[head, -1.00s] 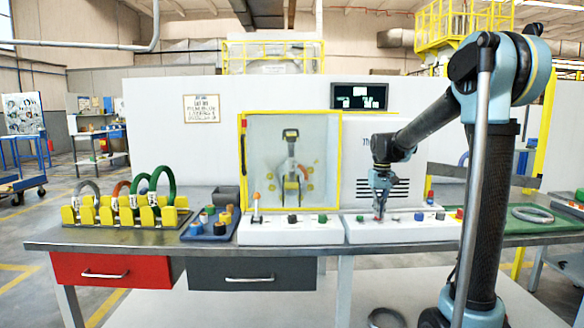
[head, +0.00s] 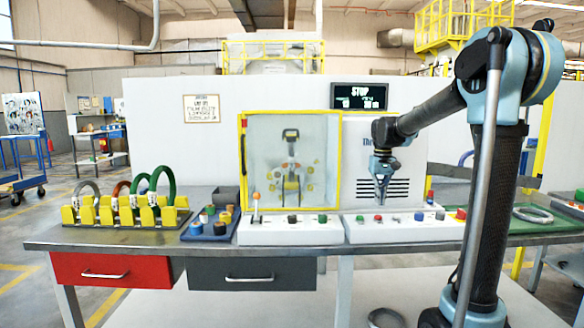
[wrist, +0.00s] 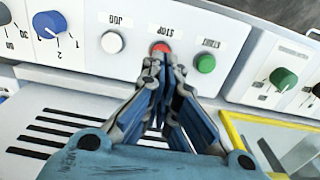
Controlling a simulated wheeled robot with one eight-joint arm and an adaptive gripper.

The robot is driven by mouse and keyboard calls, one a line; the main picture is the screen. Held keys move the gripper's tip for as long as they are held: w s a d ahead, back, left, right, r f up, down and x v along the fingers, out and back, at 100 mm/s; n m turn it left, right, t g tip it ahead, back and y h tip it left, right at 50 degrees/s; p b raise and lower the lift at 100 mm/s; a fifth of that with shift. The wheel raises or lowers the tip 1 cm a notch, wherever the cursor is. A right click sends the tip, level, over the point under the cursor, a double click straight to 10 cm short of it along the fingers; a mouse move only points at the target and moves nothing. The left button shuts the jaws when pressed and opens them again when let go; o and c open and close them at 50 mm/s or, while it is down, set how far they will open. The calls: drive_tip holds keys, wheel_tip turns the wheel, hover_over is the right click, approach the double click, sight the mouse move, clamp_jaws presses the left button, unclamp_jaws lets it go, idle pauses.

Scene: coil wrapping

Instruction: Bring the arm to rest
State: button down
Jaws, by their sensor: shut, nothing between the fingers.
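My gripper (head: 382,199) is shut and empty. In the head view it hangs above the right-hand white control panel (head: 404,233), in front of the machine's vent slots. In the wrist view my gripper (wrist: 158,62) points at the panel, its tips close to the red STOP button (wrist: 160,47) in the picture. I cannot tell the gap there from that view. A green START button (wrist: 206,63) and a white JOG button (wrist: 112,42) sit either side of the red one.
A yellow-framed machine door (head: 243,160) stands left of my gripper. A white panel with a lever (head: 290,234) lies in front of it. A rack with coils (head: 125,210) and a blue tray (head: 211,232) are at left. A green mat (head: 510,226) with a ring is at right.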

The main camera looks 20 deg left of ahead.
drive_tip(key=shift+r, duration=0.4)
drive_tip(key=shift+s+d, duration=0.1)
drive_tip(key=shift+s, duration=0.05)
drive_tip(key=s+d+f+m+t, duration=0.1)
drive_tip(key=s+d+f, duration=0.25)
drive_tip(key=s, duration=0.55)
drive_tip(key=s+d+f, duration=0.3)
drive_tip(key=s+d, duration=0.2)
drive_tip(key=s, duration=0.4)
drive_tip(key=s+d+f+m+t, duration=0.1)
drive_tip(key=s+d+f, duration=0.3)
drive_tip(key=s, duration=0.5)
drive_tip(key=s+d+f+m, duration=0.1)
drive_tip(key=s+d+f, duration=0.1)
drive_tip(key=s+f, duration=0.4)
drive_tip(key=shift+s+f, duration=0.2)
drive_tip(key=shift+f, duration=0.5)
